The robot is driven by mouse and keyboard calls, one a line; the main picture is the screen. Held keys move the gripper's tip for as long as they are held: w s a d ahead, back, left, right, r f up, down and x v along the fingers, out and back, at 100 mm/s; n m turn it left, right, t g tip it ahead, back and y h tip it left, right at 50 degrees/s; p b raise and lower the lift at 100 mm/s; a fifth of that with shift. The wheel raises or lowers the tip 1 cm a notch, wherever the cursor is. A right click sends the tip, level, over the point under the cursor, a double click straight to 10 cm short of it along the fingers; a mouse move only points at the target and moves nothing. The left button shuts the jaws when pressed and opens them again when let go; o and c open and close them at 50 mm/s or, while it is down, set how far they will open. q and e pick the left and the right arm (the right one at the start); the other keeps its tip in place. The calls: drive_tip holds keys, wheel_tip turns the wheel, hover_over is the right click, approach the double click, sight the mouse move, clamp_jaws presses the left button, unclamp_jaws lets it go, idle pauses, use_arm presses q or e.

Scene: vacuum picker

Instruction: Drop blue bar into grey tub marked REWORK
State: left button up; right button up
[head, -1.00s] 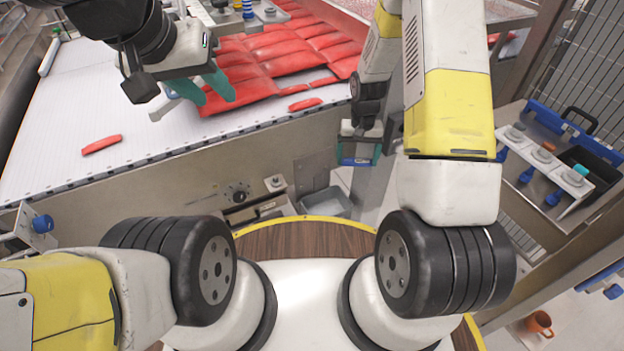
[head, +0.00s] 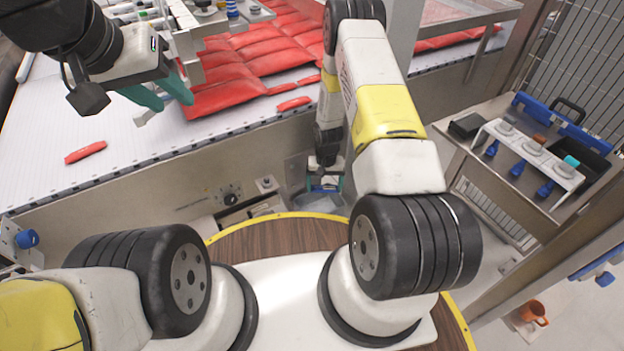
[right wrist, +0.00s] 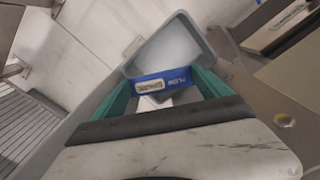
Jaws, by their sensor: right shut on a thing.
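The blue bar (right wrist: 181,74), with a pale label on its face, is between the green fingers of my right gripper (right wrist: 162,84). My right gripper (head: 325,184) is shut on the bar and sits low beside the conveyor, above a grey tub (head: 318,213). In the right wrist view the open grey tub (right wrist: 128,66) lies beyond and beneath the bar, partly hidden by it. No REWORK marking is readable on the tub. My left gripper (head: 170,98) is open and empty over the conveyor.
Red packs (head: 262,68) lie on the white conveyor (head: 115,125), with one loose pack (head: 86,152) at left. A steel bench (head: 470,150) on the right carries a rack of suction cups (head: 530,152) and a black bin (head: 590,160). An orange mug (head: 534,312) stands lower right.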

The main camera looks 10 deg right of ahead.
drive_tip(key=shift+f, duration=0.85)
drive_tip(key=o, duration=1.2)
drive_tip(key=shift+c, duration=0.2)
drive_tip(key=shift+r, duration=0.1)
wheel_tip(320, 180, up, 8)
drive_tip(key=shift+f, duration=0.15)
